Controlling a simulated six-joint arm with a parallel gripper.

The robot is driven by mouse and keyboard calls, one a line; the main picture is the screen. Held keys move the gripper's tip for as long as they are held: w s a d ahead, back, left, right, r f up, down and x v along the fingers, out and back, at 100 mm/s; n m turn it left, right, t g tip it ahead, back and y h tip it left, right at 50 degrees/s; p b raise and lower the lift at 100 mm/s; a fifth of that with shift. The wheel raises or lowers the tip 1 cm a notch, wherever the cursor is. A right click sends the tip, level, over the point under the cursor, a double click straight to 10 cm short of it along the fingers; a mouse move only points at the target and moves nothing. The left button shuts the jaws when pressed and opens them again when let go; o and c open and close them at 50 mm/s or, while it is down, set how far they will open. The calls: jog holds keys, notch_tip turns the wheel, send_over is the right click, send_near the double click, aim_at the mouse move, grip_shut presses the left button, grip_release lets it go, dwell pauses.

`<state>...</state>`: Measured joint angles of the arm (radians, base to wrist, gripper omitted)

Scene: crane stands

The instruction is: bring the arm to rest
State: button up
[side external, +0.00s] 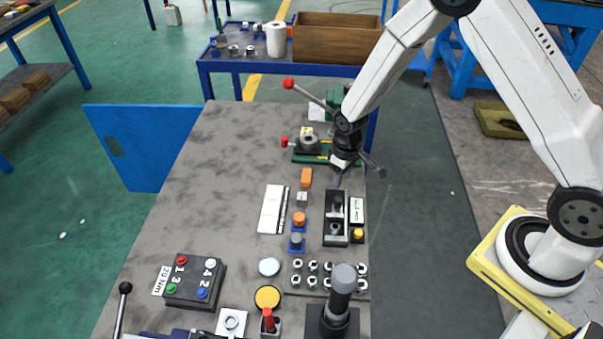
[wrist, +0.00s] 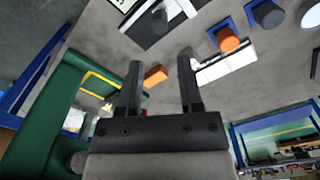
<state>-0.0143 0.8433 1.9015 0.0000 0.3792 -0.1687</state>
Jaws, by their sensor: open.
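My gripper (side external: 341,176) hangs over the far right part of the grey work table (side external: 225,165), close to the green machine (side external: 312,158) with the red-balled lever. In the wrist view my gripper (wrist: 160,60) shows two dark fingers spread apart with nothing between them but table and an orange block (wrist: 156,75) beyond. In the side view that orange block (side external: 306,178) lies on the table left of the gripper. The arm is bent and reaches over from the right. The fingertips are small and partly hidden in the side view.
A white box (side external: 272,209), a black tray (side external: 336,205), and orange (side external: 299,218) and grey (side external: 296,241) knobs on blue bases stand nearer. A button box (side external: 193,283) and a tall grey cylinder (side external: 343,280) stand at the front. The table's left middle is clear.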

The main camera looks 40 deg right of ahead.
jog(key=s+r+m+t, duration=0.2)
jog(key=s+r, duration=1.1)
jog(key=r, duration=0.3)
jog(key=shift+s+d+r, duration=0.3)
jog(key=shift+s+r, duration=0.05)
